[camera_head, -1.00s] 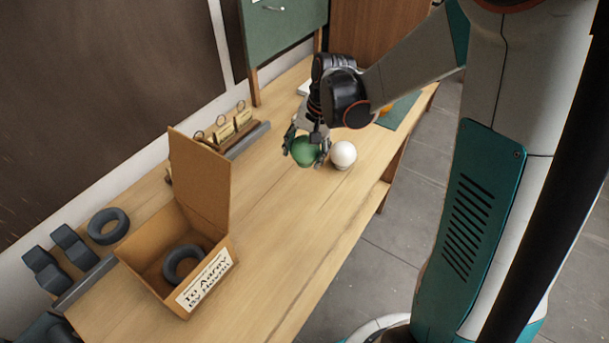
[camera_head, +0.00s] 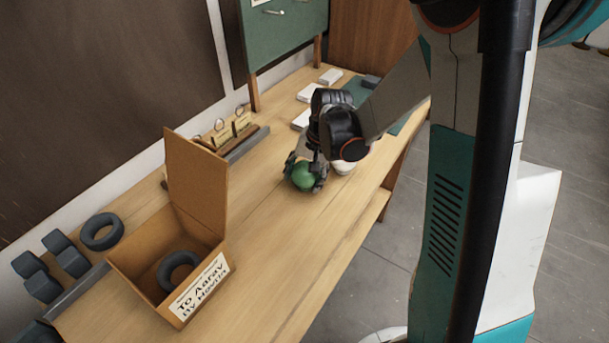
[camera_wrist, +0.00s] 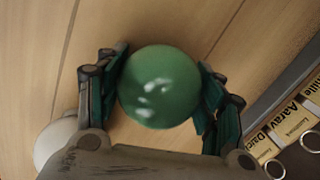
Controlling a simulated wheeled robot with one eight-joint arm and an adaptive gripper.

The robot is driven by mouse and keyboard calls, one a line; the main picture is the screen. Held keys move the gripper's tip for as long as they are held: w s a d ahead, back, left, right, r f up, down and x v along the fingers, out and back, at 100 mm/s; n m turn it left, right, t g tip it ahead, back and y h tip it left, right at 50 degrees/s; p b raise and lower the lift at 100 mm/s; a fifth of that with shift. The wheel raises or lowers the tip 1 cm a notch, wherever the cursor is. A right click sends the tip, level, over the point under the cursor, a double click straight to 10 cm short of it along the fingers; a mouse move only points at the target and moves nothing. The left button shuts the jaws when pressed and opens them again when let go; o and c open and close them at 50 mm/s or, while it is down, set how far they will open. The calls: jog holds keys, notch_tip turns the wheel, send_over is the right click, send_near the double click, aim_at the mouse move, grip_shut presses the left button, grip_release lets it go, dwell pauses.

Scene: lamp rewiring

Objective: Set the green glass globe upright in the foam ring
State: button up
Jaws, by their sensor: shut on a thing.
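The green glass globe (camera_head: 303,176) is between the fingers of my gripper (camera_head: 305,180), above the wooden table. In the wrist view the globe (camera_wrist: 158,87) fills the space between both fingers, and my gripper (camera_wrist: 160,98) is shut on it. I cannot tell how high above the table it is held. A dark grey foam ring (camera_head: 179,271) lies inside an open cardboard box (camera_head: 204,299) with a handwritten-style label. A second dark ring (camera_head: 102,231) lies on the table left of the box.
Tags on a stand (camera_head: 232,128) line the wall side. The table between globe and box is clear.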

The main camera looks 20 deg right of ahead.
jog(key=o, duration=1)
jog(key=shift+o, duration=0.2)
